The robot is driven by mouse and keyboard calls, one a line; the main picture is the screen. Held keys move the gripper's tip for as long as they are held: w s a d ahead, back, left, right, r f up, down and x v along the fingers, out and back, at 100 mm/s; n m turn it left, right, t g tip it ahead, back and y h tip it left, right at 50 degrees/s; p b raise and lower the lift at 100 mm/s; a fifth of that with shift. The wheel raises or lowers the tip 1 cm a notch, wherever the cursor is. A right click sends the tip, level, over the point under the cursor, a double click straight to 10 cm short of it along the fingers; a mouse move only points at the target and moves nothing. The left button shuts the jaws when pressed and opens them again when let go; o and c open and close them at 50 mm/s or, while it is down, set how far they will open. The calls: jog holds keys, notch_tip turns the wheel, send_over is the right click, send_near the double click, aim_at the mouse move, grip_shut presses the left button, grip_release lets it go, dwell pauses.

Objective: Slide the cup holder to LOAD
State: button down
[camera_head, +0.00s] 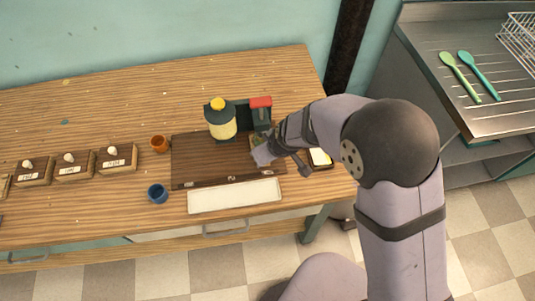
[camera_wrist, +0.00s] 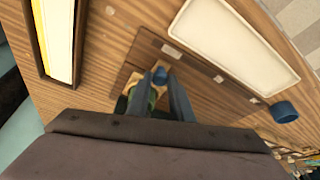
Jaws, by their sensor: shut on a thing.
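My gripper (camera_head: 262,156) is over the right part of a dark brown board (camera_head: 205,160). In the wrist view my gripper (camera_wrist: 161,82) has its fingers close together around a small blue knob-like part (camera_wrist: 159,74). This part sits on a small light-wood piece (camera_wrist: 133,82), which looks like the cup holder. A green round thing (camera_wrist: 140,103) shows beside the left finger, mostly hidden. Small pale labels (camera_wrist: 218,78) lie along the board's front edge; their words cannot be read.
A dispenser with a yellow cap (camera_head: 221,122) and a red-topped part (camera_head: 261,102) stand behind the board. A white tray (camera_head: 235,195) lies in front.

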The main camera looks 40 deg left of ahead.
jog(key=s+a+p, duration=0.1)
jog(key=p, duration=0.1)
jog(key=s+a+p, duration=0.2)
jog(key=p, duration=0.1)
jog(key=shift+s+a+r, duration=0.1)
jog(key=shift+a+r, duration=0.1)
jog(key=shift+r, duration=0.2)
jog(key=a+p, duration=0.1)
jog(key=p, duration=0.1)
jog(key=s+a+p, duration=0.1)
jog(key=p, duration=0.2)
jog(key=shift+s+r, duration=0.15)
jog(key=shift+s, duration=0.1)
jog(key=s+a+p, duration=0.1)
jog(key=p, duration=0.2)
jog(key=shift+s+a, duration=0.1)
jog(key=shift+s+a+f+p, duration=0.2)
jog(key=shift+s+a+p, duration=0.05)
jog(key=shift+p, duration=0.7)
jog(key=shift+s+a+f, duration=0.1)
jog(key=shift+s+f, duration=0.05)
jog(key=shift+f, duration=0.05)
jog(key=c, duration=1.6)
grip_release()
jog(key=shift+f, duration=0.1)
